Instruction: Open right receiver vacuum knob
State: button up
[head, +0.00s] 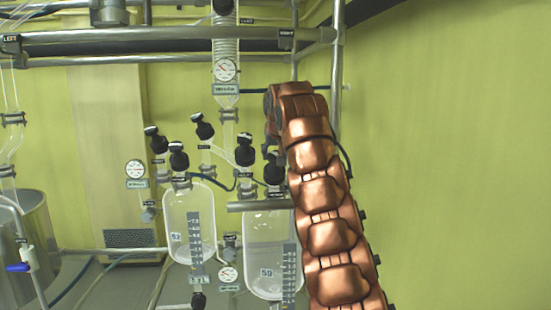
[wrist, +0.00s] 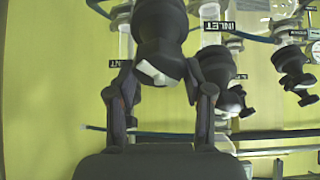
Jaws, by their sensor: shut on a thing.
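My gripper (wrist: 158,80) shows in the wrist view with a finger on each side of a black knob (wrist: 160,28) that has a pale end. It is shut on this knob. In the head view my gripper (head: 273,148) reaches down at the right receiver, the glass vessel (head: 262,250) marked 59. A black knob (head: 275,171) shows just below the gripper there. I cannot tell for sure which label belongs to the held knob. A partly hidden label ending in "NT" (wrist: 119,63) and an "INLET" label (wrist: 217,26) show near it.
More black knobs stand close by, one just right of the fingers (wrist: 218,68) and another at the far right (wrist: 292,66). The left receiver (head: 188,222) marked 52 stands beside the right one. A metal rail (head: 170,34) crosses above. The right wall is clear.

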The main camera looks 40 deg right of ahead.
jog(key=shift+s+r+b, duration=0.1)
jog(key=shift+r+b, duration=0.05)
jog(key=shift+b, duration=0.3)
jog(key=shift+n, duration=0.3)
jog(key=shift+s+a+f+n+b, duration=0.1)
jog(key=shift+f+n+b, duration=0.3)
jog(key=shift+f+b, duration=0.15)
jog(key=shift+n+y, duration=0.4)
jog(key=shift+n, duration=0.3)
jog(key=shift+s+f+n, duration=0.1)
jog(key=shift+f+n, duration=0.05)
jog(key=shift+n, duration=0.55)
jog(key=o, duration=0.9)
jog(key=shift+c, duration=0.2)
jog(key=shift+o, duration=1.4)
